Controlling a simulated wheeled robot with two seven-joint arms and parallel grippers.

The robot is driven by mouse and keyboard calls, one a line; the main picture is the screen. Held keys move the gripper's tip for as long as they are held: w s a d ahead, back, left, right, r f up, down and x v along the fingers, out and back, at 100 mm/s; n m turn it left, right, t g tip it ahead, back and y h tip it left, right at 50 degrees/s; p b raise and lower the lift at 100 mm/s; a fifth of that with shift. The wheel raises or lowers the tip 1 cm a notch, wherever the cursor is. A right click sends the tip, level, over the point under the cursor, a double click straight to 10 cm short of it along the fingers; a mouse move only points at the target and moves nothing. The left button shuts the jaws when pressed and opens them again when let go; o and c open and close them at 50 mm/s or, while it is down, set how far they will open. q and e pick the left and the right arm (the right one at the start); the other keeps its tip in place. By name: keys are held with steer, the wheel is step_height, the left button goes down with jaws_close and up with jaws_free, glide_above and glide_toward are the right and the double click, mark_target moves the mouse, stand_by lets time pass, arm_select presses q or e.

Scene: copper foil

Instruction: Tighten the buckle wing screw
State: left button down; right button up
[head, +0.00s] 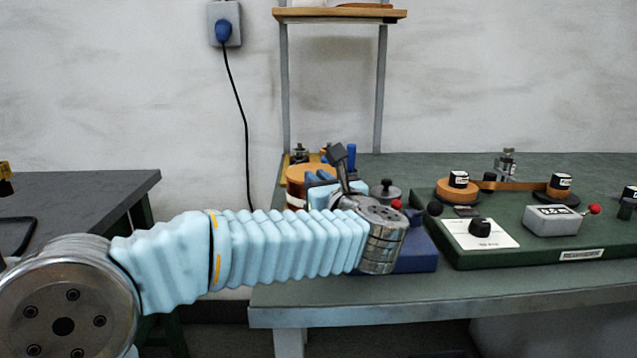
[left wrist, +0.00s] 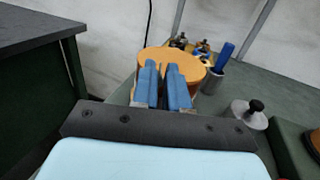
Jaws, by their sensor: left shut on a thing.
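My left gripper (left wrist: 164,88) reaches with its two blue fingers to the near side of the orange copper foil roll (left wrist: 158,61) in the left wrist view. The fingers are shut on a thin dark piece between them, which fits the buckle wing screw; it is mostly hidden, and its angle cannot be told. In the head view the roll (head: 302,177) stands at the left end of the bench, partly behind my left arm. The buckle is hidden there. My right gripper is not in view.
Beside the roll stand a cup with a blue-handled tool (left wrist: 222,58) and a grey weight with a black knob (left wrist: 249,111). A green board (head: 500,250) with foil spools and a grey box (head: 552,219) lies to the right. A dark table (head: 75,190) is at left.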

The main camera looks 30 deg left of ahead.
arm_select(q)
steer(key=a+m+h, duration=0.1)
steer(key=m+h, duration=0.5)
steer(key=h, duration=0.3)
steer(key=a+m+h, duration=0.1)
steer(key=m+h, duration=0.5)
steer(key=h, duration=0.2)
steer(key=a+m+t+h, duration=0.1)
steer(key=m+h, duration=0.6)
steer(key=h, duration=0.2)
steer(key=shift+a+h, duration=0.3)
steer(key=shift+w+a+m+g+h+p, duration=0.15)
steer(key=shift+m+g+h+p, duration=0.25)
steer(key=shift+m+g+h, duration=1)
steer(key=shift+g, duration=0.3)
steer(key=c, duration=1.4)
jaws_free()
steer(key=shift+o, duration=0.2)
